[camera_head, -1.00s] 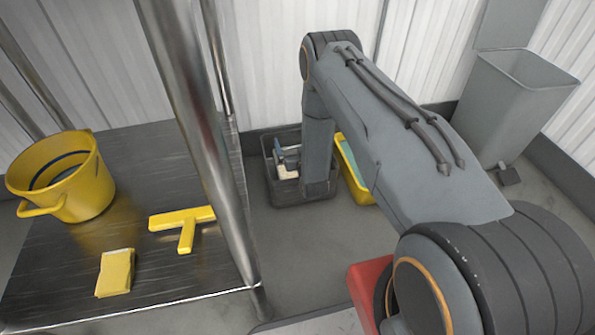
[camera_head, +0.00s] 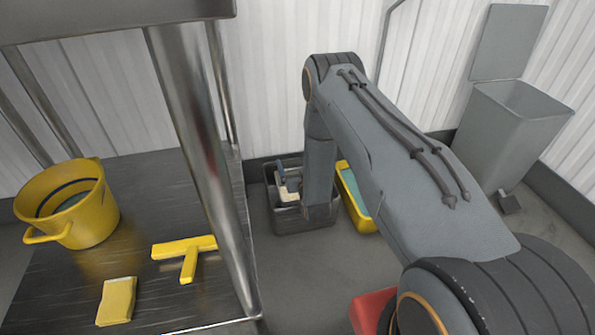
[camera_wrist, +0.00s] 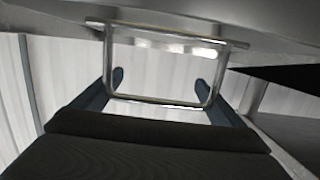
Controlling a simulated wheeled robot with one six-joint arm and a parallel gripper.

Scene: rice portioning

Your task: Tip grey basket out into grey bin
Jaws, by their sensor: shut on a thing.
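In the head view my forearm reaches down in front of a dark grey open container (camera_head: 285,222) on the floor.
A metal table (camera_head: 60,272) at the left holds a yellow bucket (camera_head: 85,220), a yellow T-shaped tool (camera_head: 187,257) and a yellow block (camera_head: 117,301). A steel post (camera_head: 195,130) rises at its edge. A yellow tub (camera_head: 364,222) sits beside the dark container.

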